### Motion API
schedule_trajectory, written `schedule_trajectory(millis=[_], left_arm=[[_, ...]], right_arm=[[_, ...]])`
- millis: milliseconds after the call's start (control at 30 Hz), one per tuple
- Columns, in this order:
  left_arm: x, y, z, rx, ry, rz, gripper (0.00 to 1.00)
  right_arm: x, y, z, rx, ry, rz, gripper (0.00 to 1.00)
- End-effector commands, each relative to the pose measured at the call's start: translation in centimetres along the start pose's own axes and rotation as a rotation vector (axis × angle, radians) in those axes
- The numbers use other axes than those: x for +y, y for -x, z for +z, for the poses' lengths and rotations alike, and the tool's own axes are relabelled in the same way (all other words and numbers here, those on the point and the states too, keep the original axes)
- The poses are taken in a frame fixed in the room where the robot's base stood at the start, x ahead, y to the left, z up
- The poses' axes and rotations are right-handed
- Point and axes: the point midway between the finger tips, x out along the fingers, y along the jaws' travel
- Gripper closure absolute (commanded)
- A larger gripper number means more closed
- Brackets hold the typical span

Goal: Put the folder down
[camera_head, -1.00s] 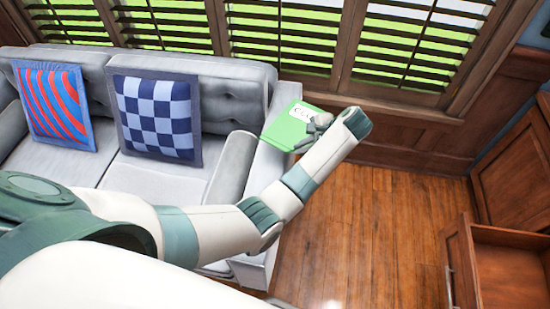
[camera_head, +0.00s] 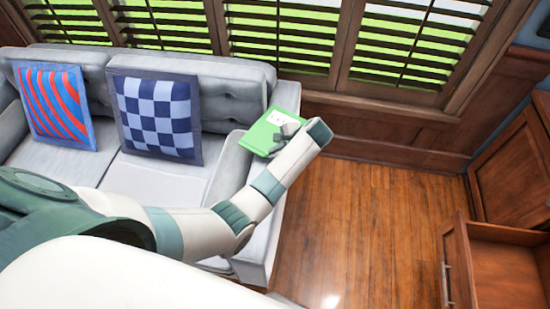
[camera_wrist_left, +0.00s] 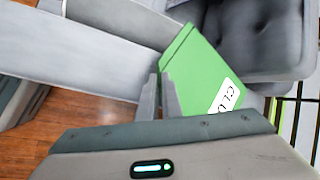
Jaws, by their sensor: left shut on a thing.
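The green folder (camera_head: 262,133) with a white label is at the right end of the grey sofa in the head view. My left gripper (camera_head: 280,138) is shut on the folder's near right edge. In the left wrist view the folder (camera_wrist_left: 200,75) fills the centre, its label partly cut off by my wrist. The left gripper's fingers (camera_wrist_left: 160,92) stand at the folder's left edge. The folder overlaps the sofa's armrest and seat in the picture; I cannot tell whether it touches the sofa. My right gripper is not in view.
The grey sofa (camera_head: 226,165) carries a checkered cushion (camera_head: 157,115) and a red-blue striped cushion (camera_head: 55,105). Shuttered windows (camera_head: 290,45) are behind it. Wood floor (camera_head: 345,220) to the right is clear. An open drawer (camera_head: 500,270) stands at the lower right.

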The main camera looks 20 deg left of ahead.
Motion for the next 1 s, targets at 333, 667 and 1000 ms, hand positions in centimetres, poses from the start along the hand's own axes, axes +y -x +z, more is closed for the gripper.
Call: schedule_trajectory(millis=[333,667,1000], left_arm=[[1.6,-2.8,-1.2,0.000,-0.002,0.001,1.00],[1.6,-2.9,-1.2,0.001,-0.001,0.000,1.00],[1.7,-3.0,-1.3,0.001,-0.001,0.000,0.76]], right_arm=[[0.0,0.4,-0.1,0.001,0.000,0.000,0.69],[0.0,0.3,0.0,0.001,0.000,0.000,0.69],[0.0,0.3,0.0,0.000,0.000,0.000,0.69]])
